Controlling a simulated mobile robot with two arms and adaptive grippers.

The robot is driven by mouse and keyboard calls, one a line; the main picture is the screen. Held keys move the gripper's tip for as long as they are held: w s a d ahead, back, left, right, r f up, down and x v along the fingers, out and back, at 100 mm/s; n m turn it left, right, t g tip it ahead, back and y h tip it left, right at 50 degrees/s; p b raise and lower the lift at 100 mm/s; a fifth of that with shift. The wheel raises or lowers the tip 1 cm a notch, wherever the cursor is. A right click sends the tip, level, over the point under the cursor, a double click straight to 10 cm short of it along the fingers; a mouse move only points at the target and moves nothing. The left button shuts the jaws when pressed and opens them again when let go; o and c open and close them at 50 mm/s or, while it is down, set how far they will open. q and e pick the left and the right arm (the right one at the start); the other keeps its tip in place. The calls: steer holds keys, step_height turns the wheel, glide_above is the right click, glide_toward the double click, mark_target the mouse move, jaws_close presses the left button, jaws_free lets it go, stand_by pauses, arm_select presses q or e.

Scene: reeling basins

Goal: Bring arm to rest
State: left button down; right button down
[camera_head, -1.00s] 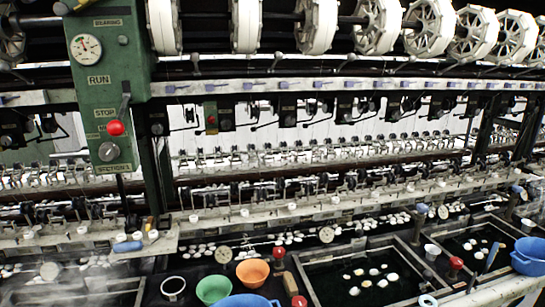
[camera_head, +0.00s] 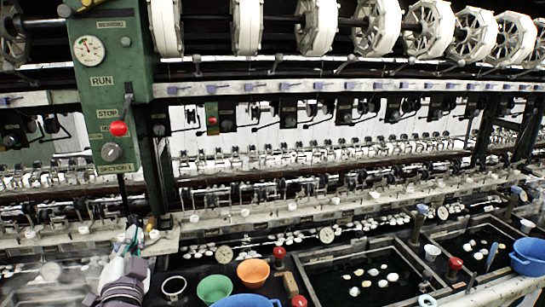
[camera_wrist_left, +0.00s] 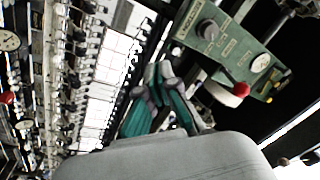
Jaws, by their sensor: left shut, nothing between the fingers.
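My left gripper (camera_head: 132,238) points up at the lower left of the head view, in front of the machine's white front ledge. It is shut and empty. In the left wrist view its teal-padded fingers (camera_wrist_left: 158,98) stand close together with nothing between them. The green control box (camera_head: 113,90) with a red knob (camera_head: 119,129) is above the gripper in the head view and apart from it. The box also shows at the upper right of the left wrist view (camera_wrist_left: 222,45). My right gripper is in neither view.
A green bowl (camera_head: 213,290), an orange bowl (camera_head: 253,272) and a blue bowl (camera_head: 247,301) stand right of my left arm. A basin (camera_head: 318,262) with white cocoons lies further right. Another blue bowl (camera_head: 528,256) is at the right edge.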

arm_select(q)
steer(key=s+d+f+n+g+h, duration=0.1)
steer(key=s+f+n+g, duration=0.1)
steer(key=s+f+g, duration=0.65)
steer(key=s+d+f+n+g+h, duration=0.15)
steer(key=s+f, duration=0.35)
steer(key=f, duration=0.9)
steer(key=s+d+f+g+h, duration=0.2)
steer(key=s+d+f+g, duration=0.15)
steer(key=s, duration=0.55)
steer(key=s+d+f+g+h, duration=0.1)
steer(key=s+d+f+g, duration=0.1)
steer(key=s+f, duration=0.45)
steer(key=s+f+g+b, duration=0.1)
steer(key=s+f, duration=0.1)
steer(key=f, duration=1.3)
steer(key=s+f+g+b, duration=0.1)
steer(key=s+f, duration=0.1)
steer(key=f, duration=1.2)
steer(key=s+a+f+b, duration=0.1)
steer(key=s+a+f, duration=0.2)
steer(key=s+f, duration=1.3)
steer(key=shift+g+b, duration=0.3)
steer(key=shift+g, duration=0.15)
